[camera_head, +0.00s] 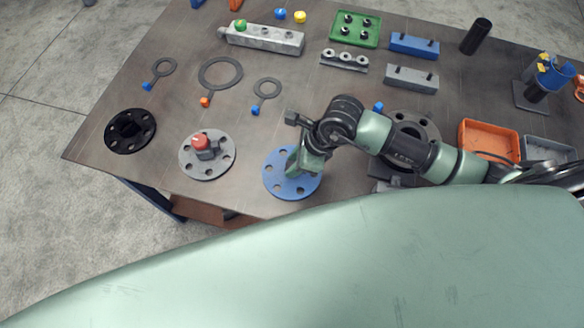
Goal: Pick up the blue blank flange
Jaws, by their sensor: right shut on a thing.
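The blue blank flange (276,181) is a round blue disc with bolt holes, near the front edge of the table. My right gripper (294,173) is over the flange and shut on it. The fingers cover part of the disc's middle, so the exact contact is hidden. The flange looks flat, and I cannot tell whether it is clear of the table top. My left gripper is not in view.
A grey flange with a red knob (201,141) and a black flange (130,131) lie to the left. Ring gaskets (237,66) lie behind. A grey flange (430,128) sits behind my right arm. An orange tray (465,133) stands at right.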

